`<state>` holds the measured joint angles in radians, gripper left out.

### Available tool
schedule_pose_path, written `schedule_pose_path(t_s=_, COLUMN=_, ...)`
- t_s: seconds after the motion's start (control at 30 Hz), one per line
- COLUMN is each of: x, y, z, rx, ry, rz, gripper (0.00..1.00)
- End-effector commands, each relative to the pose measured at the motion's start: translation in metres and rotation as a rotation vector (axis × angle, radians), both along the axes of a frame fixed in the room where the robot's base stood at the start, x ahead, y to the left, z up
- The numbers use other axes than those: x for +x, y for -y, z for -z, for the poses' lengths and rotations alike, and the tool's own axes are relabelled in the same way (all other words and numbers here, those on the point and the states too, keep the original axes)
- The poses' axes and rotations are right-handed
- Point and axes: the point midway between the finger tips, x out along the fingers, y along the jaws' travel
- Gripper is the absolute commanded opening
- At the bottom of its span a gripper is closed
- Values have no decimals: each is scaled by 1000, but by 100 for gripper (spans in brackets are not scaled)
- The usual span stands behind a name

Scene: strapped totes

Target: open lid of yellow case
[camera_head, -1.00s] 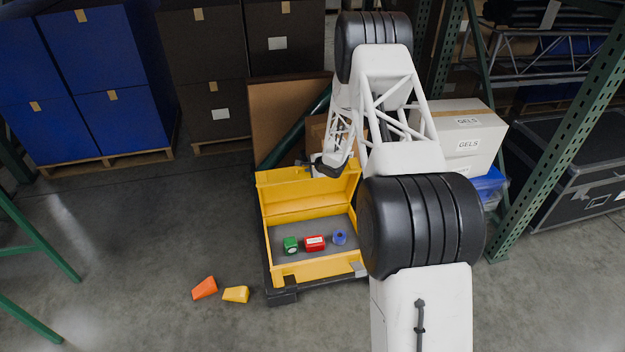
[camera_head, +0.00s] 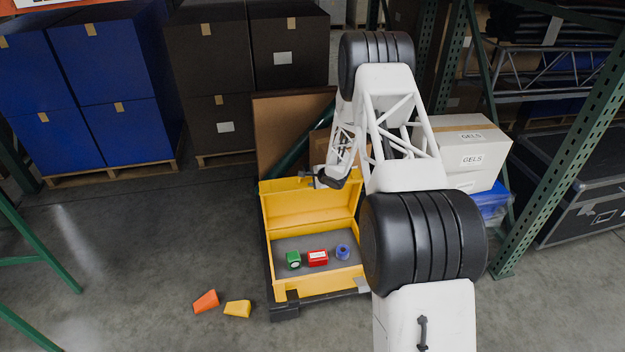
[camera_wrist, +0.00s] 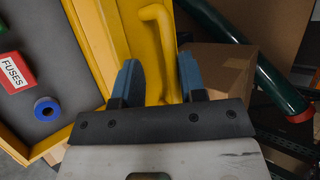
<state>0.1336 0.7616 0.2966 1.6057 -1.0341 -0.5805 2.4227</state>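Inside on the grey floor lie a green block (camera_head: 293,260), a red block (camera_head: 317,258) and a blue ring-like piece (camera_head: 343,251). In the wrist view the red block (camera_wrist: 16,72) reads FUSES. My gripper (camera_head: 322,180) is at the lid's upper edge. In the wrist view, my gripper's blue fingers (camera_wrist: 159,78) are spread, with the yellow handle (camera_wrist: 162,40) running between them and gaps visible beside it. Any contact with the lid cannot be made out.
Orange (camera_head: 206,301) and yellow (camera_head: 238,309) wedges lie on the floor left of the case. A cardboard box (camera_wrist: 218,68) and dark green tube (camera_wrist: 245,50) are close behind the lid. White GELS boxes (camera_head: 470,150) and a green rack post (camera_head: 560,155) stand right.

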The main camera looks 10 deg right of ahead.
Motion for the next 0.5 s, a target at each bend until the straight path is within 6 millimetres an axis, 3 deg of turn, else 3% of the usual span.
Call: schedule_pose_path(t_s=0.5, x=-17, y=9, z=-15, rx=-1, ry=0, rz=1, gripper=36)
